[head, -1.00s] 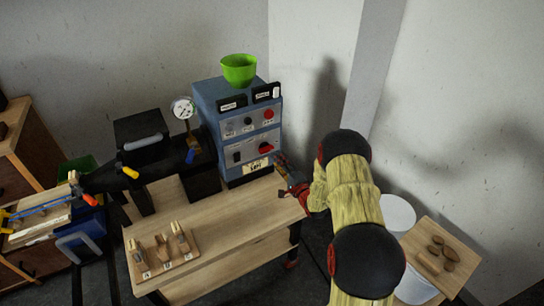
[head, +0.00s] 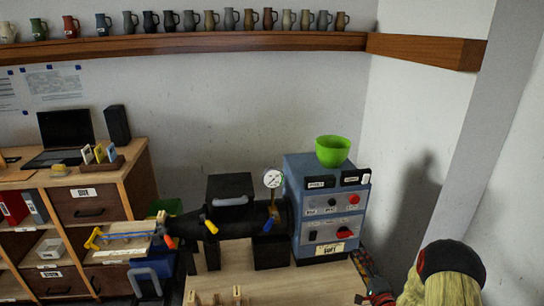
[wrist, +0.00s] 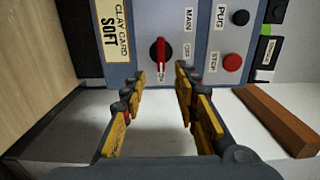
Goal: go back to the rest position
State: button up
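My gripper (head: 374,288) is low at the front right of the blue machine (head: 327,205) in the head view, with my arm at the lower right edge. In the wrist view, my gripper (wrist: 160,82) has its two yellow-padded fingers apart with nothing between them. Beyond the fingertips is the machine's front panel with a red rotary switch (wrist: 158,52), apart from the fingers. A card reading "SOFT" (wrist: 112,35) is to its left, and a red stop button (wrist: 232,62) to its right.
A green bowl (head: 332,151) stands on top of the machine. A black barrel with a gauge (head: 272,179) extends left from it over the wooden table (head: 330,279). A wall shelf (head: 200,43) holds several mugs. A brown wooden bar (wrist: 280,118) lies right in the wrist view.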

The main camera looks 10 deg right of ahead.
jog(key=s+d+f+n+g+h, duration=0.1)
jog(key=s+f+n+g, duration=0.15)
jog(key=f, duration=0.45)
jog(key=s+d+f+n+g+h, duration=0.1)
jog(key=s+f+g, duration=0.25)
jog(key=f, duration=0.25)
jog(key=s+r+n+g, duration=0.1)
jog(key=s+n+g, duration=0.45)
jog(key=s, duration=0.35)
jog(key=s+a+r+n, duration=0.2)
jog(key=s+a+r, duration=0.6)
jog(key=r, duration=0.5)
jog(key=s+a+r+n+y, duration=0.1)
jog(key=s+a+r+n, duration=0.2)
jog(key=s+a+r, duration=0.5)
jog(key=s+a+r+n, duration=0.3)
jog(key=s+a+r, duration=0.5)
jog(key=r, duration=1)
jog(key=shift+a+g, duration=0.45)
jog(key=shift+a, duration=0.5)
